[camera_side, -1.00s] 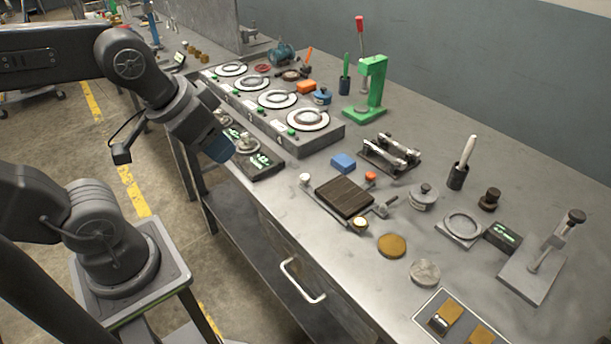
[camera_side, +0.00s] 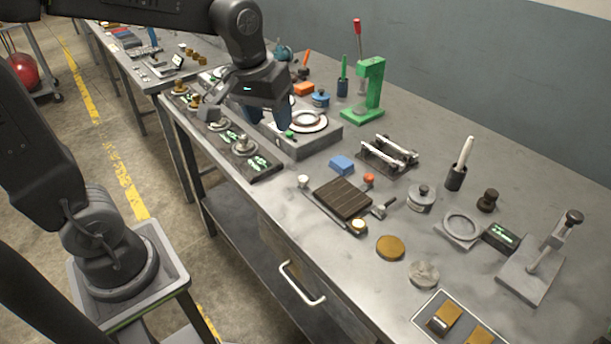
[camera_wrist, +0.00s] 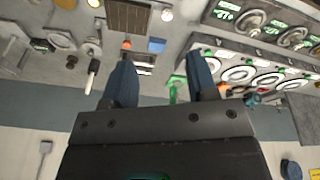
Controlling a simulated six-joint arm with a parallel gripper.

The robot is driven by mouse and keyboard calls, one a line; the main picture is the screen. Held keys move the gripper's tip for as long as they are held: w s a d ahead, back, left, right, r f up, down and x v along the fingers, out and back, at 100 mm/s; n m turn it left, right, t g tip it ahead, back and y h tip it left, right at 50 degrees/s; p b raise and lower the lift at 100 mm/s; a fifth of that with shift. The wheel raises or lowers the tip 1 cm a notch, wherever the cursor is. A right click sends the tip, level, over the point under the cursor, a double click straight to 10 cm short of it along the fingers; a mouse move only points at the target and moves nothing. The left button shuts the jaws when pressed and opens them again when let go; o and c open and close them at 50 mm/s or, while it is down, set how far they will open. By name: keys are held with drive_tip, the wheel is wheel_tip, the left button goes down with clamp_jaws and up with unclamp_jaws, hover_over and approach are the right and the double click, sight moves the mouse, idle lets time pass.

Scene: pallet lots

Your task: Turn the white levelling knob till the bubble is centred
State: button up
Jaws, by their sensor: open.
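The white levelling knob (camera_side: 303,181) stands at the left corner of a dark slatted plate (camera_side: 343,198) on the bench. It also shows at the top of the wrist view (camera_wrist: 167,15). An orange knob (camera_side: 369,178) is at the plate's far corner. A round pale yellow piece (camera_side: 358,226), possibly the bubble vial, sits at the near corner; its bubble is too small to make out. My gripper (camera_side: 268,118) is open and empty, above the row of round dials, well apart from the knob. Its two blue fingers (camera_wrist: 160,68) show in the wrist view.
A blue block (camera_side: 341,164) lies close behind the plate. A metal roller stand (camera_side: 388,155) and a green press (camera_side: 370,92) stand farther back. Dial units (camera_side: 310,138) are under my gripper. A brass disc (camera_side: 390,248) lies right of the plate.

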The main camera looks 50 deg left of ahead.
sight(303, 178)
drive_tip(key=w+a+f+n+g, duration=0.3)
drive_tip(key=w+f+n, duration=0.1)
drive_tip(key=w+f, duration=0.5)
drive_tip(key=f, duration=0.8)
drive_tip(key=w+f, duration=0.1)
drive_tip(key=f, duration=0.3)
drive_tip(key=shift+w+a+f, duration=0.1)
drive_tip(key=shift+f, duration=0.25)
drive_tip(key=c, duration=0.9)
